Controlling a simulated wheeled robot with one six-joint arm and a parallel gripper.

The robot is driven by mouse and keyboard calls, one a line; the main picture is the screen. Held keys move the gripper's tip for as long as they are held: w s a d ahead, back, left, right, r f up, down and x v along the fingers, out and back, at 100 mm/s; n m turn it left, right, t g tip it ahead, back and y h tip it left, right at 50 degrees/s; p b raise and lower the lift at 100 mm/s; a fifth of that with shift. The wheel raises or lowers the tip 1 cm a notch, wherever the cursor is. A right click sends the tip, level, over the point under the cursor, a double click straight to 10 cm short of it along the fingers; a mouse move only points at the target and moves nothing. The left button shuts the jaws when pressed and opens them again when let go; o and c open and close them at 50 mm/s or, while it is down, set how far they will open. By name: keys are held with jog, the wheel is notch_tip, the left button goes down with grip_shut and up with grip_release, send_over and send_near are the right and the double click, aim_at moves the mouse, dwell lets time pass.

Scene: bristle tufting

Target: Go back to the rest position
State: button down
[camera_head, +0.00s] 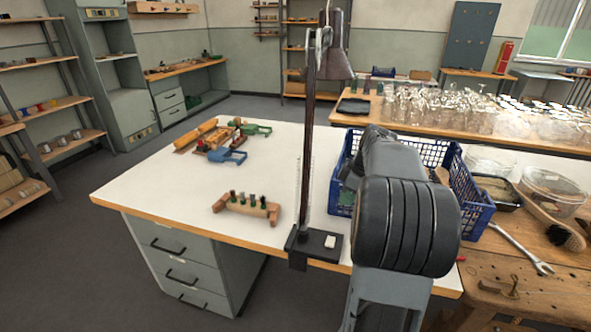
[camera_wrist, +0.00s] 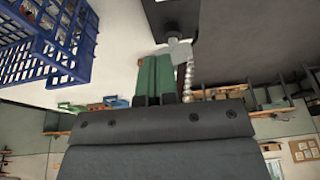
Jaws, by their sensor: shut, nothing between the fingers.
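My gripper (camera_wrist: 156,78) shows in the wrist view as two green fingers side by side, shut with nothing between them. In the head view my arm stands at the right of the middle, in front of the blue crate (camera_head: 476,205), and hides my fingers. The wrist view looks tilted over, with the blue crate (camera_wrist: 75,42) at its upper left. The fingers look clear of the white tabletop.
A lamp (camera_head: 308,150) is clamped to the front edge of the white table (camera_head: 140,190), close left of my arm. A wooden block with several dark pegs (camera_head: 247,208) stands left of it. Glassware (camera_head: 455,110) crowds the back table.

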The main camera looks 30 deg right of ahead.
jog(key=s+a+r+m+h+p, duration=0.1)
jog(key=s+a+m+p, duration=0.2)
jog(key=a, duration=0.5)
jog(key=s+a+r+m+t+p, duration=0.1)
jog(key=s+a+r+m+p, duration=0.1)
jog(key=a, duration=0.7)
jog(key=s+a+r+m+h+p, duration=0.1)
jog(key=s+a+m+p, duration=0.2)
jog(key=a, duration=0.5)
jog(key=shift+s+a+r+m+h+p, duration=0.15)
jog(key=shift+s+r+m+h+p, duration=0.3)
jog(key=shift+s, duration=0.65)
jog(key=shift+f, duration=0.1)
